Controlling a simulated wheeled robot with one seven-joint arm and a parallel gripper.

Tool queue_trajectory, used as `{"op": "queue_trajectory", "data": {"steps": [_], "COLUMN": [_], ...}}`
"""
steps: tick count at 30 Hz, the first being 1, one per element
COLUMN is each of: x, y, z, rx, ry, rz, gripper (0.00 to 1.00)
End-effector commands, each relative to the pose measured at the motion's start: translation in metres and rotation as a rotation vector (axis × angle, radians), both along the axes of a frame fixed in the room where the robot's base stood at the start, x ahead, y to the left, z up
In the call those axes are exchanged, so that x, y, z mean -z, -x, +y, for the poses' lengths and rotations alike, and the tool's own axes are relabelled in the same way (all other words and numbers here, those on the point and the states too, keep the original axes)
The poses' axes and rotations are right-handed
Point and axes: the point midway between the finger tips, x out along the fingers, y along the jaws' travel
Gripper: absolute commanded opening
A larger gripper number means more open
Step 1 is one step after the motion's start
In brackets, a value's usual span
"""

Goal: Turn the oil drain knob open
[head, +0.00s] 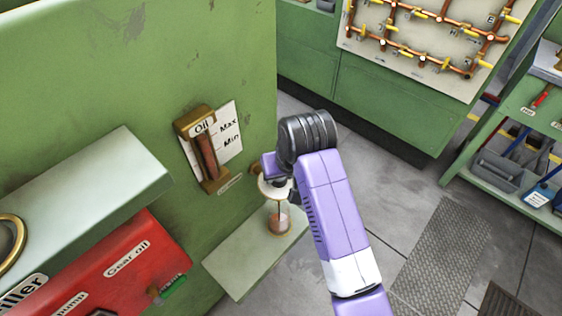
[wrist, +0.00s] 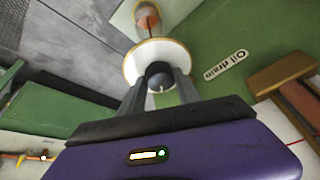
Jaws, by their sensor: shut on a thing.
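The oil drain knob (wrist: 160,77) is small, dark and rounded, with a pale mark on it. It sits in front of a white disc (wrist: 142,60) with a gold rim. My gripper (wrist: 160,88) has one grey finger on each side of the knob and is shut on it. An "Oil drain" label (wrist: 225,64) is on the green wall beside it in the wrist view. In the head view my gripper (head: 269,168) is at the green machine's wall; the knob itself is hidden there, and part of the white disc (head: 266,190) shows.
A glass vessel (head: 278,222) with reddish contents stands on a pale green ledge (head: 240,262) below the disc. An oil gauge (head: 205,150) marked Max and Min is on the wall. A red gear oil box (head: 130,265) is at lower left. Open floor (head: 400,210) lies right.

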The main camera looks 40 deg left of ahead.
Motion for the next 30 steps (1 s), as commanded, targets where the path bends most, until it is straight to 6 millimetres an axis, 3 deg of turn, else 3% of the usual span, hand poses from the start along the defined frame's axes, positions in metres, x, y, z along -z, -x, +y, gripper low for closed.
{"op": "queue_trajectory", "data": {"steps": [18,30], "x": [-0.0019,-0.0005], "y": [0.0053,0.0053], "z": [0.0043,0.0057], "rx": [0.565,0.797], "ry": [0.001,0.000], "rz": [0.001,0.000], "gripper": [0.00,0.00]}}
